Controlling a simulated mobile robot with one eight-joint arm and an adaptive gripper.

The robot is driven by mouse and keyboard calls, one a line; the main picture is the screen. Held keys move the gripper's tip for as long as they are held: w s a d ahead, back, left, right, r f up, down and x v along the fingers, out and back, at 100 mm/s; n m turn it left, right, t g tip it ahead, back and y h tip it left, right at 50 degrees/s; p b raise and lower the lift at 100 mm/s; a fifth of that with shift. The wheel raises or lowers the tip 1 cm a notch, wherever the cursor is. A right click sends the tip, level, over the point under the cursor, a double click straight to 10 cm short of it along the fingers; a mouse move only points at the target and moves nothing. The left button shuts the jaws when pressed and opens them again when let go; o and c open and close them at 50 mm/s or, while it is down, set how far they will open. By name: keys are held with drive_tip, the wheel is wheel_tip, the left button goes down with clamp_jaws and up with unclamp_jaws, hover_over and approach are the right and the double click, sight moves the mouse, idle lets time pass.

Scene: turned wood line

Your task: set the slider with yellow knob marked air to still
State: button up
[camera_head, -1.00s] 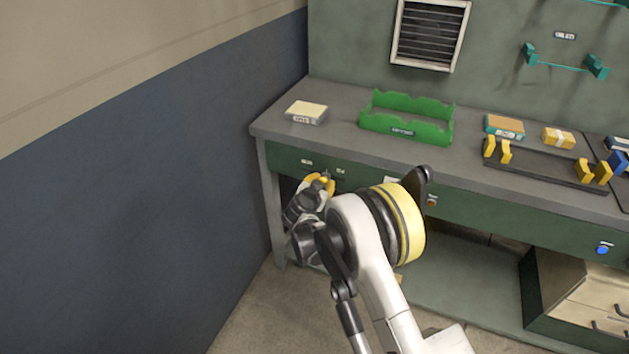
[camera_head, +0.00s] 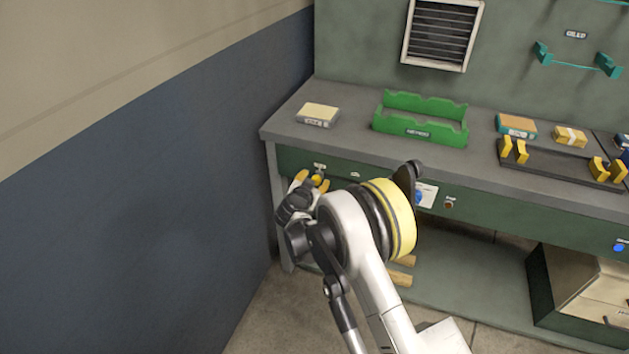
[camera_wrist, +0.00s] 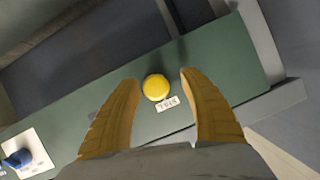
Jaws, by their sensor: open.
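The yellow knob (camera_wrist: 156,87) is round and sits on the green front panel (camera_wrist: 95,122) of the bench. A small white label (camera_wrist: 167,104) is beside it, its text too small to read surely. My gripper (camera_wrist: 158,85) is open, with one yellow finger on each side of the knob. I cannot tell whether either finger touches it. In the head view my gripper (camera_head: 313,182) is at the left end of the bench front, with the yellow knob (camera_head: 317,179) between its fingers. The slider's track is not clearly visible.
A blue knob on a white plate (camera_wrist: 40,150) is on the same panel. The bench top (camera_head: 350,128) above holds a pale block (camera_head: 318,115), a green tray (camera_head: 420,139) and a dark rack with yellow posts (camera_head: 560,165). A blue-grey wall (camera_head: 130,200) stands close on the left.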

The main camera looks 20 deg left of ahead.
drive_tip(key=v, duration=1.2)
